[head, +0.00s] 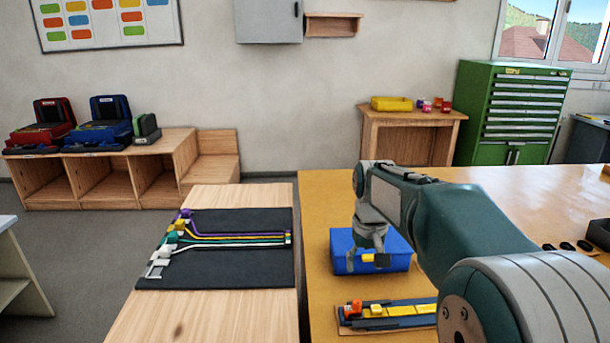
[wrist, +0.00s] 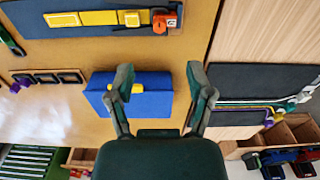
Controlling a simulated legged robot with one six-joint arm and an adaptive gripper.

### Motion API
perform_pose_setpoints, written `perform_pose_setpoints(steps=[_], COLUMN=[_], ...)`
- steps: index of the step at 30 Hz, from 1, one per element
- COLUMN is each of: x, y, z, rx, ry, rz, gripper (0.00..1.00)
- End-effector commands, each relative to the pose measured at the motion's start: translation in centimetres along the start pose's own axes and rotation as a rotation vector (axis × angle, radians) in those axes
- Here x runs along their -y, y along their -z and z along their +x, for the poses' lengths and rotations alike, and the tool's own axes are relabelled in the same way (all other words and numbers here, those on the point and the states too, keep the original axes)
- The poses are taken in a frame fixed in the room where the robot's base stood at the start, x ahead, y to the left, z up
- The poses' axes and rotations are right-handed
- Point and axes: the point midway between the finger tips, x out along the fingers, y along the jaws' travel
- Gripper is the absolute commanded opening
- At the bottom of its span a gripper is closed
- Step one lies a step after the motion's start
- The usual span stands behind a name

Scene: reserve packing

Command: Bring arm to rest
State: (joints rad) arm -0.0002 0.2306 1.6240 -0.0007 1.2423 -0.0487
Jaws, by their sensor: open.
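My gripper (head: 366,256) hangs over or in front of the blue bin (head: 399,262) on the yellow-topped table. In the wrist view my gripper (wrist: 160,74) has its two fingers spread wide, with nothing between the tips. The blue bin (wrist: 158,103) shows behind the fingers there. A small yellow piece (head: 376,258) shows at the bin, partly behind a finger in the wrist view (wrist: 132,86). I cannot tell whether it lies inside the bin or is part of it. My arm reaches in from the right, bent at the elbow.
A dark tray (head: 385,325) with yellow blocks and an orange piece lies at the table's front. Small black items (head: 566,246) lie at the right.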

Motion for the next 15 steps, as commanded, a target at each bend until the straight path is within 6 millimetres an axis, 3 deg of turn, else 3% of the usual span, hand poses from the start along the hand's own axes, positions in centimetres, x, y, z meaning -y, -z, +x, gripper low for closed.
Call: perform_pose_setpoints(steps=[1,6,15], x=[0.1,0.3,0.7], y=[-1.5,-6.1,-14.4], z=[-1.2,-3.4,-4.8], rx=[-0.027,-0.108,-0.25], ry=[-0.001,-0.004,-0.008], rz=[0.002,0.011,0.027], gripper=[0.68,0.68,0.68])
